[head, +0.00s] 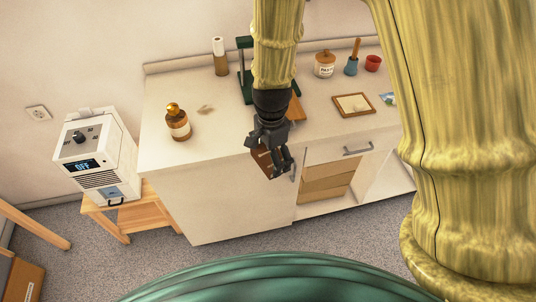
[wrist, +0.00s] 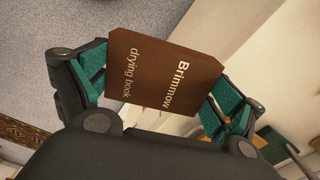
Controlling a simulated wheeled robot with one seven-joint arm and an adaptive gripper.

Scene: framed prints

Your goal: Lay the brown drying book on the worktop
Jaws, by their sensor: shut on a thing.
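My gripper (head: 270,158) hangs at the front edge of the worktop (head: 215,130) in the head view. It is shut on the brown drying book (wrist: 160,72), which reads "Brimmow drying book" in the wrist view. The book sits between the two green-padded fingers, its lettered face toward the wrist camera. In the head view the book (head: 262,166) is mostly hidden by my gripper and shows as a small brown patch before the cabinet front. I cannot tell its exact height relative to the worktop.
The left front of the worktop is mostly clear.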

